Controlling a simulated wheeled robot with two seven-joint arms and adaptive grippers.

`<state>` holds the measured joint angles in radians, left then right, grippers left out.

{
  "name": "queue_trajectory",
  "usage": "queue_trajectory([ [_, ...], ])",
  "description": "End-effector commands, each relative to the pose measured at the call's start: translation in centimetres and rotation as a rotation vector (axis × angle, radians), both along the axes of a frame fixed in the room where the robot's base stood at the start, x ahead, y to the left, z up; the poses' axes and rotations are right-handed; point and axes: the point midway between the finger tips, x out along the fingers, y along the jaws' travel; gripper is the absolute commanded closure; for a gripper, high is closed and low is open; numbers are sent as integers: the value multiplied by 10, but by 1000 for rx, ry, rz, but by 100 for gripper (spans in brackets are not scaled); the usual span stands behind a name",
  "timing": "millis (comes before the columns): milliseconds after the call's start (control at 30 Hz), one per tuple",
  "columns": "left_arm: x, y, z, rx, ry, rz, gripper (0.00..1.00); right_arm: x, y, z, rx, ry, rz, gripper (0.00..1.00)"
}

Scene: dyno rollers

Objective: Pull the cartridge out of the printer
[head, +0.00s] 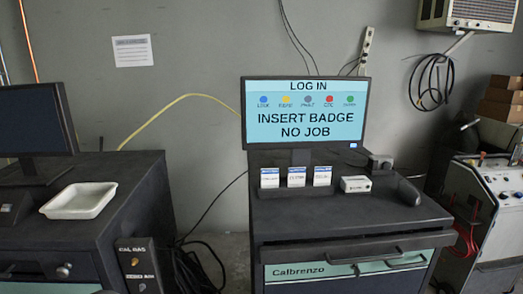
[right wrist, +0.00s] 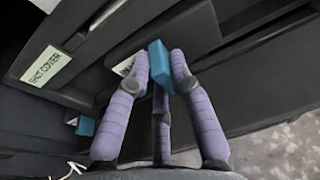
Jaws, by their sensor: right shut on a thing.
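In the right wrist view, my right gripper (right wrist: 160,62) has purple ribbed fingers, shut on a teal block, the visible part of the cartridge (right wrist: 161,68). The block sits between the two fingertips, close against the dark body of the printer (right wrist: 85,38). I cannot tell how much of the cartridge is still inside the printer. A white label beside the block is partly hidden by the left finger. Neither gripper shows in the head view, and my left gripper is not in view.
A pale "EXIT COVER" label (right wrist: 46,65) and a smaller teal piece (right wrist: 85,126) lie left of the gripper. The head view shows a log-in screen (head: 304,112) above a dark cabinet (head: 350,210), a white tray (head: 79,201) at left and a wheeled machine (head: 485,205) at right.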

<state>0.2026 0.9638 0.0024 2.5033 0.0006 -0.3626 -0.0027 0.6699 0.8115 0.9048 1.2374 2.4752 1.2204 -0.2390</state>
Motion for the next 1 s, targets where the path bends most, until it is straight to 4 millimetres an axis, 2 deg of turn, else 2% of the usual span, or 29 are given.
queue_trajectory([
  [1000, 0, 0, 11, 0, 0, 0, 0, -29, -6, 3, -3, -5, -5, 100],
])
